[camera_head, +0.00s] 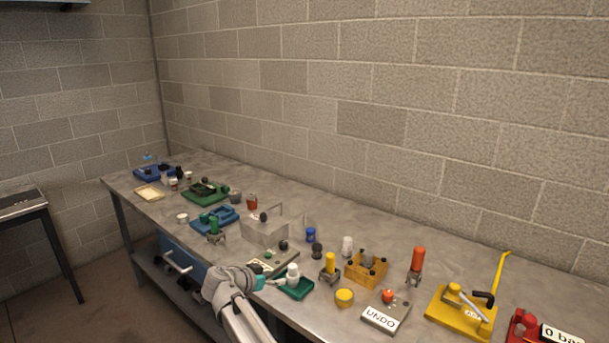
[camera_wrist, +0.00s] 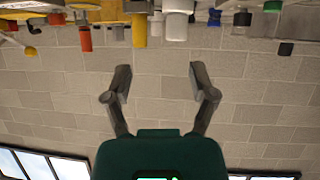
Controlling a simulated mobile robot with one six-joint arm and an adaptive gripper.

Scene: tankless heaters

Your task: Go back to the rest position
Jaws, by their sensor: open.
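My gripper shows in the wrist view (camera_wrist: 160,85), with its two dark fingers spread wide and nothing between them. Behind the fingers is the block wall, and the bench things hang along the top edge of that upside-down picture. In the head view my grey arm reaches over the front edge of the metal bench (camera_head: 440,237). The fingers are too small to make out in the head view.
An UNDO box (camera_head: 385,315), a yellow fixture (camera_head: 460,312) and an orange-handled tool (camera_head: 417,262) stand on the right. A wooden block (camera_head: 366,270) and a clear box (camera_head: 265,231) stand mid-bench. Blue (camera_head: 213,219) and green trays (camera_head: 205,193) lie farther left. The bench's back strip is mostly clear.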

